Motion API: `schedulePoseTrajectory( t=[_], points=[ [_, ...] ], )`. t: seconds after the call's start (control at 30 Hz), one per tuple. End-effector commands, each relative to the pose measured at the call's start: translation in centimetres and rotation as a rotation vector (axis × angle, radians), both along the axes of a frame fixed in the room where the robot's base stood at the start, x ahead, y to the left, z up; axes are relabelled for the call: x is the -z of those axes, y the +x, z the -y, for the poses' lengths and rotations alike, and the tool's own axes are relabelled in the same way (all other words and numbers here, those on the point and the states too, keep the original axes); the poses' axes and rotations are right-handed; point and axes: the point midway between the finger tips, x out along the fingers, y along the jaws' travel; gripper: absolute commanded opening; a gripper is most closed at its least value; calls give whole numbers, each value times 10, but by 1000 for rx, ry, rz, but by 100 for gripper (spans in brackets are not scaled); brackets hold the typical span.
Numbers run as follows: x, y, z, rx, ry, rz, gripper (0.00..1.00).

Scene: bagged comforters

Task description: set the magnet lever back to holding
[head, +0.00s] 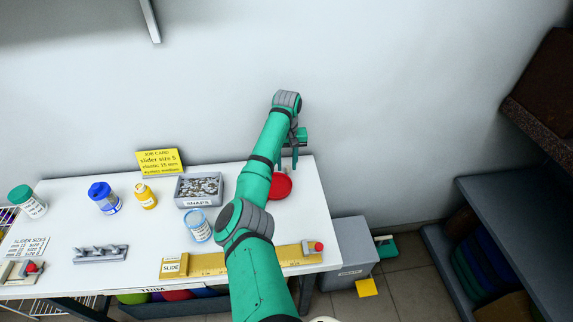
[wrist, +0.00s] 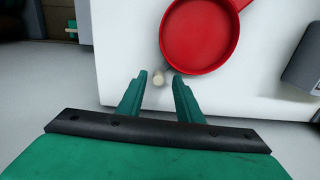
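A round red dish (wrist: 200,36) with a raised rim lies near the table edge, with a red arm-like part at its upper right in the wrist view. In the head view the red dish (head: 281,187) is partly hidden behind my arm. My gripper (wrist: 160,80) is open with nothing held. In the head view my gripper (head: 290,163) points down above the table's back right part.
The white table (head: 130,225) also bears a grey snaps tray (head: 199,189), several bottles, a yellow job card (head: 160,161), a yellow slide ruler (head: 210,264) and a grey rack (head: 100,254). A wall stands behind. A grey bin (head: 352,250) stands right of the table.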

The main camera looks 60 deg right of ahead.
Motion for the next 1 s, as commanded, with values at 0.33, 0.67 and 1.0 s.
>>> schedulePoseTrajectory(
  t=[0.33, 0.67, 1.0],
  points=[
    [-60, 1, 1, 0, -3, 2, 32],
    [-99, 3, -1, -4, -2, 0, 32],
    [-103, 4, -2, -6, -1, 1, 32]
  ],
)
